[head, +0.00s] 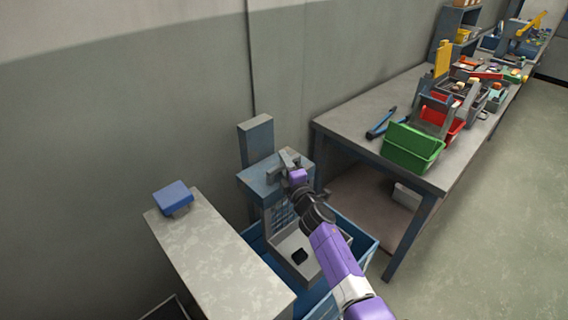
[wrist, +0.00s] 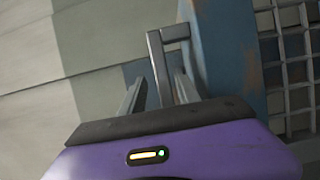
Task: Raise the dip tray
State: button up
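The dip tray (head: 278,257) looks to be the pale grey tray low inside a blue tank, with a small black piece (head: 299,256) in it. A grey mesh panel (head: 281,213) rises at its back, under a blue-grey top block (head: 262,180). A grey bar handle (wrist: 168,36) stands out from the blue block in the wrist view. My gripper (wrist: 158,90) is open, with its fingers on either side of the handle's bar and gaps visible. In the head view my gripper (head: 287,166) is at the block's top and partly hides the handle.
The blue tank (head: 361,246) surrounds the tray. A grey bench (head: 215,250) with a blue pad (head: 173,196) stands to the left. A post (head: 256,140) stands by the wall behind. A worktable (head: 370,105) with a green bin (head: 411,147) and tools is to the right. Open floor lies far right.

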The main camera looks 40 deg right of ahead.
jog(key=p+v, duration=0.1)
jog(key=v, duration=0.6)
jog(key=shift+s+a+p, duration=0.15)
jog(key=shift+s+p, duration=0.2)
jog(key=shift+p, duration=0.05)
dwell(0.5)
jog(key=shift+r, duration=0.1)
jog(key=s+a+r+m+t, duration=0.1)
jog(key=s+a+r+m, duration=0.2)
jog(key=r+m, duration=0.2)
jog(key=s+a+r+m+g+y, duration=0.1)
jog(key=s+a+m+y, duration=0.1)
jog(key=s+a, duration=0.5)
jog(key=s+a+r+m+g+y, duration=0.1)
jog(key=s+a+m, duration=0.3)
jog(key=s, duration=1.6)
jog(key=s+a+r+m+g+y, duration=0.1)
jog(key=s+a+m+y, duration=0.2)
jog(key=s+a, duration=0.7)
jog(key=shift+a+v, duration=0.35)
jog(key=shift+v, duration=1.45)
